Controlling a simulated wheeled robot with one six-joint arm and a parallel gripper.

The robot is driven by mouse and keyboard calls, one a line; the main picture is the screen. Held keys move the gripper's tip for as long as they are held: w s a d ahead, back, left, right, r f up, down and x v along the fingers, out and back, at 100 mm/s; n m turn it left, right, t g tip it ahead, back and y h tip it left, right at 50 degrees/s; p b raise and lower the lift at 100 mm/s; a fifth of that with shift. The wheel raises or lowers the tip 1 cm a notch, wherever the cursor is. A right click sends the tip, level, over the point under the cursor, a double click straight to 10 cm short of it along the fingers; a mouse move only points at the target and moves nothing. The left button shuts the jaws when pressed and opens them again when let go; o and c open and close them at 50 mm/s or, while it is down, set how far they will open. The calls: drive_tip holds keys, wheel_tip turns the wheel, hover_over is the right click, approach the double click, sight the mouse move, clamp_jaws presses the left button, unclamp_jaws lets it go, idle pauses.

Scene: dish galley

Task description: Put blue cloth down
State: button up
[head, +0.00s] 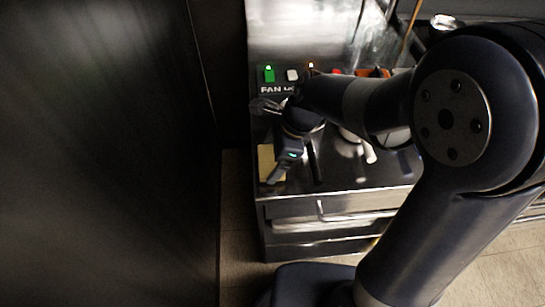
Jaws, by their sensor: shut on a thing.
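My gripper (278,174) points down over the front left part of the steel counter (345,183). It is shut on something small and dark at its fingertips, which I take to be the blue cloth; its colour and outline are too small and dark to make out. A flat pale yellow piece (265,160) lies on the counter just left of the gripper, partly hidden by it.
A panel with a green switch (269,74), a white switch (292,75) and a "FAN" label is at the back. A white handled item (368,151) is right of the gripper. A drawer handle (345,216) is in front. A tall dark panel (100,150) fills the left.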

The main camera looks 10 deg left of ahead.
drive_tip(key=shift+f, duration=0.55)
drive_tip(key=shift+f, duration=0.2)
drive_tip(key=o, duration=0.7)
drive_tip(key=shift+r, duration=0.15)
drive_tip(key=v, duration=1.2)
drive_tip(key=shift+p, duration=0.3)
